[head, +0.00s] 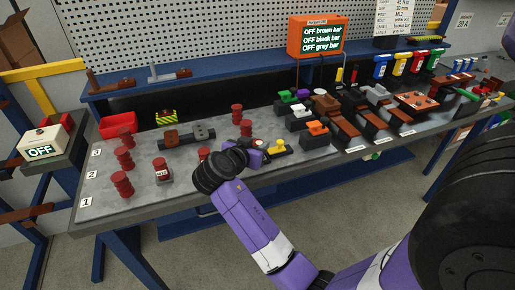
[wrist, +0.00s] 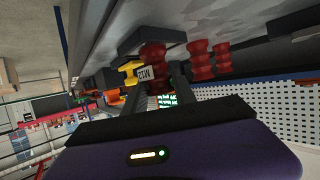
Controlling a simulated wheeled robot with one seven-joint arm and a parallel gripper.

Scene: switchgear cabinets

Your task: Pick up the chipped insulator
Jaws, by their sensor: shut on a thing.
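My gripper (wrist: 158,80) is shut on a dark red ribbed insulator (wrist: 152,54), with a pale tag reading M12 beside it in the wrist view. I cannot make out a chip on it, and the fingers hide part of it. In the head view my purple wrist covers most of the grip, low over the front middle of the bench. Two more red insulators (wrist: 200,60) stand beside the held one in the wrist view. In the head view several red insulators stand at the left of the bench (head: 122,183), and others stand behind my wrist (head: 237,115).
A yellow-topped part (head: 278,146) lies just right of my gripper. Black blocks with coloured tops (head: 317,130) and brown bars (head: 345,130) crowd the middle. A red bin (head: 118,125) is at the back left. The grey bench top (head: 140,205) is clear at the front left.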

